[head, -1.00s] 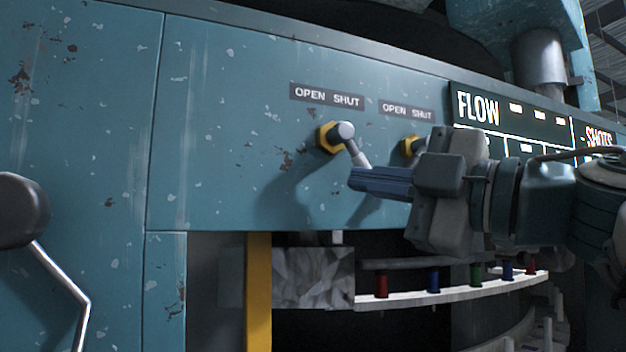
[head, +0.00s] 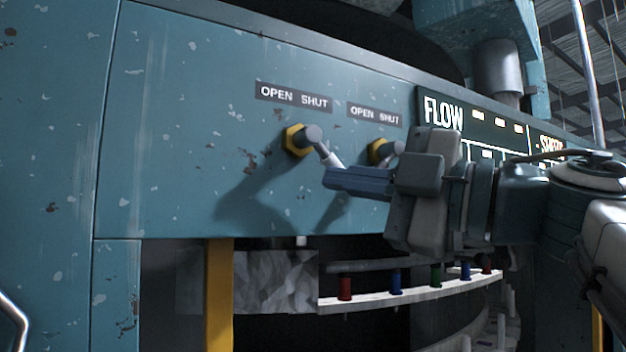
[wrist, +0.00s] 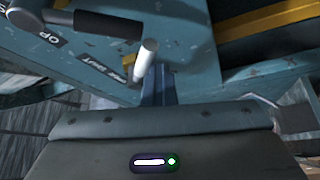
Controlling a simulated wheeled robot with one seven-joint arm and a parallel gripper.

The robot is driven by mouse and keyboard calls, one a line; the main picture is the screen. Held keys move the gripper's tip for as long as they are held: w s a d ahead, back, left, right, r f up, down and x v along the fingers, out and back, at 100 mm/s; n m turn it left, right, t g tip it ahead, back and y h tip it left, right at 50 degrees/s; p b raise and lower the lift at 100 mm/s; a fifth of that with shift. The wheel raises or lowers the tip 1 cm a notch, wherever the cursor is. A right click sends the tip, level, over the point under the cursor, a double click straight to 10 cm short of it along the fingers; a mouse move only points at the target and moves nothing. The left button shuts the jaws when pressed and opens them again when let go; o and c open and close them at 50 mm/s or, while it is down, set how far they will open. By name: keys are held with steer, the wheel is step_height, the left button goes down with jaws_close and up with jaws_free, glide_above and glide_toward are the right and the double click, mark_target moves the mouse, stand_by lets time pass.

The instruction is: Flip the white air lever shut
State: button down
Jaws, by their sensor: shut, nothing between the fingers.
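The white lever (head: 329,156) sticks out from a grey hub on a yellow hex fitting (head: 294,142), under an OPEN SHUT label (head: 294,97). It slants down and to the right, toward the SHUT side. My gripper (head: 329,178) is shut and empty, its blue fingers close below the lever's white end. In the wrist view the white lever end (wrist: 146,61) stands just beyond my shut fingers (wrist: 157,84), overlapping them; I cannot tell whether they touch.
A second lever (head: 385,150) with its own OPEN SHUT label (head: 375,115) sits to the right, partly hidden by my gripper. The FLOW board (head: 445,112) lies behind my arm. Below is a curved rack (head: 420,294) with coloured pegs. The blue panel is bare at left.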

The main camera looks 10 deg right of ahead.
steer(key=shift+s+d+r, duration=0.1)
steer(key=shift+d+r, duration=0.05)
steer(key=shift+r, duration=0.2)
step_height(320, 180, down, 4)
steer(key=s+a+b, duration=0.2)
steer(key=b, duration=0.2)
steer(key=s+d+r, duration=0.4)
steer(key=s+d, duration=0.2)
